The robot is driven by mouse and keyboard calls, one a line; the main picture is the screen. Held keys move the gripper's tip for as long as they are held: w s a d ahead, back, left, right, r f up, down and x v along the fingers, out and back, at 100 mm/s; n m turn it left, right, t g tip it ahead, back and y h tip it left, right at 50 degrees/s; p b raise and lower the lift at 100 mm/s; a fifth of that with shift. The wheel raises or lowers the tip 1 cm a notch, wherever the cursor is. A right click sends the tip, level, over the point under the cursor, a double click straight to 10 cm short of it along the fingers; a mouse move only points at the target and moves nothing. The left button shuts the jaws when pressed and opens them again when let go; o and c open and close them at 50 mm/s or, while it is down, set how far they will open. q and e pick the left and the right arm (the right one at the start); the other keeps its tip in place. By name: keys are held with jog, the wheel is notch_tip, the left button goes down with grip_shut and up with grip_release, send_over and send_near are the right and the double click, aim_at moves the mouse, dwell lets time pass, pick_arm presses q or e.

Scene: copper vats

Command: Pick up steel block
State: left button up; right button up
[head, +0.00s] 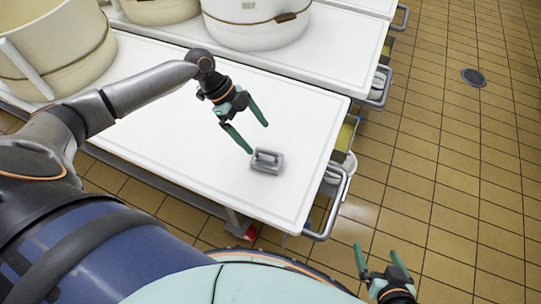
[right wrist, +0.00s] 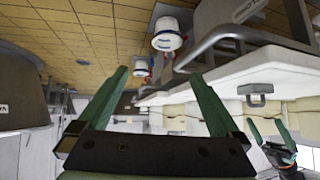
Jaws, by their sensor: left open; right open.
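The steel block (head: 266,163), a small grey block with a raised handle on top, lies on the white table (head: 190,135) near its front right corner. It also shows in the right wrist view (right wrist: 256,89). My left gripper (head: 258,138) is open and empty above the table. Its fingers point towards the block, with one fingertip close to the block's far left edge in the picture; I cannot tell whether they touch. My right gripper (head: 376,250) is open and empty over the floor, off the table's right side. Its fingers fill the middle of the right wrist view (right wrist: 157,75).
Cream vats (head: 257,22) stand at the back of the tables, with another large one (head: 55,50) at the left. A metal rail (head: 334,205) sticks out from the table's right end. Tiled floor (head: 440,150) with a drain (head: 473,78) is open at the right.

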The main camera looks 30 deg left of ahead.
aim_at(270, 152)
pick_arm(q)
jog(key=x, duration=0.4)
jog(key=shift+d+f+b, duration=0.1)
jog(key=shift+f+b, duration=0.25)
jog(key=shift+b, duration=0.05)
jog(key=shift+d+f, duration=0.3)
jog(key=shift+f, duration=0.1)
jog(key=shift+d+f, duration=0.15)
jog(key=shift+f, duration=0.15)
jog(key=b+x, duration=0.1)
jog(key=x, duration=0.3)
jog(key=shift+s+f, duration=0.15)
jog(key=shift+f, duration=0.05)
pick_arm(e)
jog(key=w+r+t, duration=0.3)
jog(key=w+r, duration=0.1)
jog(key=r, duration=0.1)
jog(key=shift+w+d+r+n, duration=0.2)
jog(key=shift+w+n, duration=0.05)
jog(key=shift+n, duration=0.05)
pick_arm(q)
grip_shut()
jog(key=shift+d+r, duration=0.1)
jog(key=shift+r, duration=0.1)
